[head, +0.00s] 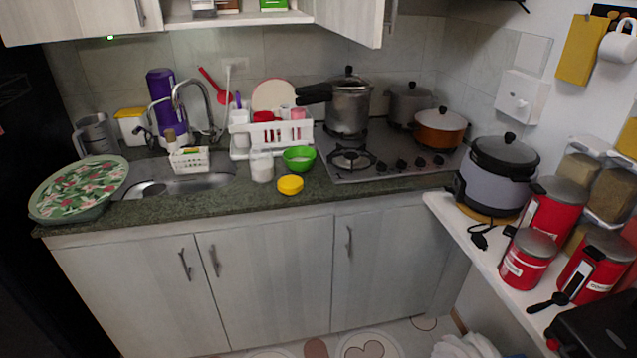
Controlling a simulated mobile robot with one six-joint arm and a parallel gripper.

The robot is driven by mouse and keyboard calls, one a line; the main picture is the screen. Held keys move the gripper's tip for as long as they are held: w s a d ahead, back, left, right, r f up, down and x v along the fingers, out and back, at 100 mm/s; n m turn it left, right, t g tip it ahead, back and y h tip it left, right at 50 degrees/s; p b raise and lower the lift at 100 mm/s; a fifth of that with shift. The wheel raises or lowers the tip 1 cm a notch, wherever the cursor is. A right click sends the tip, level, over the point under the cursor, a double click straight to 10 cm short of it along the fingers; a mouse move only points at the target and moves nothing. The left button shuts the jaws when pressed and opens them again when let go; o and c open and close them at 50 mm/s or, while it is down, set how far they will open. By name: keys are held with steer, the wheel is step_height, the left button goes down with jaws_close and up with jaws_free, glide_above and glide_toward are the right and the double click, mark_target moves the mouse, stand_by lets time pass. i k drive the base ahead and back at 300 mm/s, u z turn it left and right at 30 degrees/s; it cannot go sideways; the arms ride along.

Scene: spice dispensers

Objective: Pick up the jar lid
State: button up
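A round yellow lid-like piece (290,184) lies on the dark green counter (225,202) near its front edge; it looks like the jar lid. A clear jar with whitish contents (262,167) stands just behind and left of it, and no lid shows on the jar. A green bowl (299,158) with something pale in it is right behind the yellow piece. Red canisters (526,260) with grey lids stand on the white shelf at right. My gripper is not in view.
A white dish rack (272,138) stands behind the jar. The sink (180,184) is to the left, with a floral tray (80,188) beyond it. The stove (385,160) with pots is at right. A cabinet door (352,18) hangs open above. Floor shows in front.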

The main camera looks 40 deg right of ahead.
mark_target(288, 184)
steer(key=u, duration=1)
steer(key=k, duration=0.1)
steer(key=z, duration=2.1)
steer(key=k, duration=0.9)
steer(key=u, duration=0.15)
steer(key=i, duration=0.7)
